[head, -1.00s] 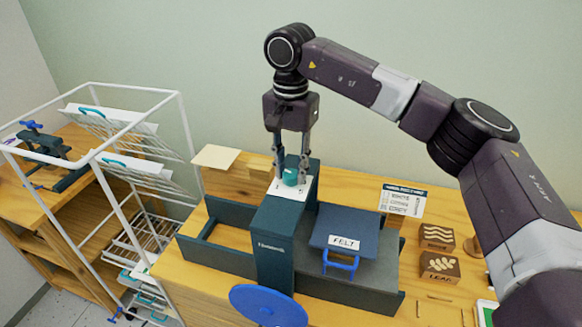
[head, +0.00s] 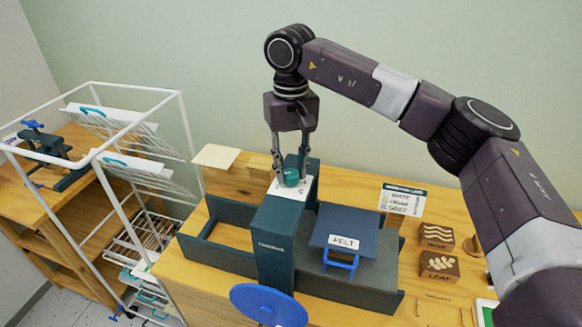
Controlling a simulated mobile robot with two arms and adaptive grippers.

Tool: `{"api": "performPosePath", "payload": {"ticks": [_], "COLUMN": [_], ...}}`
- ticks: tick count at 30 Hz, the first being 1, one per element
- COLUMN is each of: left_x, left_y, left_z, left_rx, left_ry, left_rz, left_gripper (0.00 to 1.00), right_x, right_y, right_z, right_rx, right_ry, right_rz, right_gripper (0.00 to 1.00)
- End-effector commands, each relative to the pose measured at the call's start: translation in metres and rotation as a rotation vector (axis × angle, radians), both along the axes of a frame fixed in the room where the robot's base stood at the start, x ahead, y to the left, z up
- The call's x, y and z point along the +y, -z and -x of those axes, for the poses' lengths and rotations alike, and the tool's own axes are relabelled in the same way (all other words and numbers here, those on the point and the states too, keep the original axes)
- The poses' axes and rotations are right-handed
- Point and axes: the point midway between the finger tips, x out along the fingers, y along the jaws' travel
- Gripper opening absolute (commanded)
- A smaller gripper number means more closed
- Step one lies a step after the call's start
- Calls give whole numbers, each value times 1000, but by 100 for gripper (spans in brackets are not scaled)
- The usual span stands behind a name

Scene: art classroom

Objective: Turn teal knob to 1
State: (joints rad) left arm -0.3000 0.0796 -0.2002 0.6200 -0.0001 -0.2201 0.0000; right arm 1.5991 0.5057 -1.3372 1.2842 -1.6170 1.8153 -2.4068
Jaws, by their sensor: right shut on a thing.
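The teal knob (head: 291,177) stands on a white dial plate (head: 287,192) on top of the dark green press (head: 274,238). My right gripper (head: 290,175) reaches down from above and is shut on the knob, one finger on each side. The marks on the dial plate are too small to read, and the fingers and knob hide part of it. My left gripper is not in view.
A blue wheel (head: 268,305) is on the press front. A blue FELT block (head: 344,238) with a handle lies on the press bed. Stamp blocks (head: 438,267) and a sign (head: 402,199) stand to the right. A white rack (head: 140,90) is at left.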

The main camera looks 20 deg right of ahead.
Motion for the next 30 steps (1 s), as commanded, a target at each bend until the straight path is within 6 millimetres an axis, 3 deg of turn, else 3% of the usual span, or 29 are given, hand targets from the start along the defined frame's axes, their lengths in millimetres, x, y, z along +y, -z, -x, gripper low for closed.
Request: {"api": "performPosePath", "payload": {"ticks": [20, 21, 25, 30], "left_x": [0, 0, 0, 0], "left_y": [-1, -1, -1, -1], "left_z": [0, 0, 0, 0], "left_rx": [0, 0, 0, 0], "left_ry": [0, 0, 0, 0], "left_rz": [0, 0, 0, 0], "left_gripper": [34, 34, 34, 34], "right_x": [0, 0, 0, 0], "right_y": [-2, -2, -1, -1], "right_z": [-1, -1, -1, -1], "right_rx": [-6, -6, -4, -2], "right_ry": [-61, -61, -61, -61], "right_rz": [-1, -1, 0, 0], "right_gripper": [3, 30, 44, 45]}}
